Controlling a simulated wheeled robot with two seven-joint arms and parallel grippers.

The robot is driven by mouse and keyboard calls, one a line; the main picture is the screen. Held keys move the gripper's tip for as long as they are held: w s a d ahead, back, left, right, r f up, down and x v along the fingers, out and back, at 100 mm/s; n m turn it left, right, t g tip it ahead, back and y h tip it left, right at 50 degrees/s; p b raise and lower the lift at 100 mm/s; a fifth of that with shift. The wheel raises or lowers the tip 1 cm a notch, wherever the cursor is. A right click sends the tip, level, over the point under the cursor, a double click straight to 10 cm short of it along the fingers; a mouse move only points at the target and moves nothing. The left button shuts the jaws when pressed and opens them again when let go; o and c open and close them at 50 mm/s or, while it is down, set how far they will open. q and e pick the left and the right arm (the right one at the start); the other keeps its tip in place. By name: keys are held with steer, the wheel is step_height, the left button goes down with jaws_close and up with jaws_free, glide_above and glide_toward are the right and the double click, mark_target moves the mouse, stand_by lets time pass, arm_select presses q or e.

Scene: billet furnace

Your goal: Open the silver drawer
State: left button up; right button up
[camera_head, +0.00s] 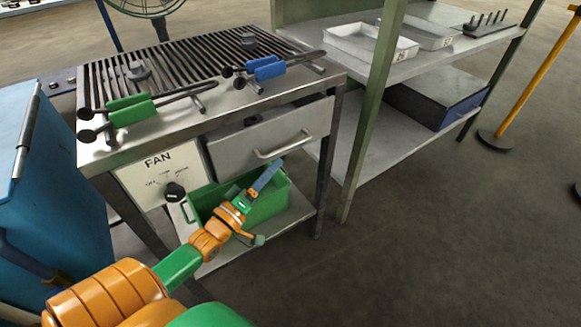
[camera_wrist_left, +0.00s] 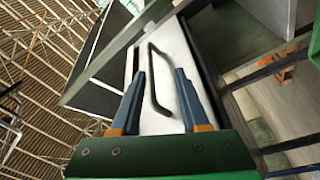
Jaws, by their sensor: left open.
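The silver drawer (camera_head: 235,150) sits under the grooved steel table top, with a bar handle (camera_head: 283,147) on its front. A narrow dark gap shows above the drawer front. My left gripper (camera_head: 267,176) is just below and in front of the handle. In the left wrist view, the drawer front (camera_wrist_left: 175,55) lies beyond my open left gripper (camera_wrist_left: 160,72), and the bent handle (camera_wrist_left: 154,75) shows between the two blue fingers. I cannot tell whether the fingers touch it. My right gripper is not in view.
A green bin (camera_head: 265,205) stands on the lower shelf, under the drawer. The fan control box (camera_head: 150,180) is left of the drawer. Green tongs (camera_head: 130,109) and blue tongs (camera_head: 265,69) lie on top. A blue cabinet (camera_head: 50,190) stands left.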

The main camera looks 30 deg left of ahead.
mark_target(289, 147)
arm_select(q)
steer(key=shift+t, duration=0.3)
steer(key=x, duration=0.3)
steer(key=r+x, duration=0.1)
steer(key=x, duration=0.3)
steer(key=shift+w+d+r, duration=0.1)
steer(key=shift+d+r, duration=0.1)
jaws_close()
stand_by(0.9)
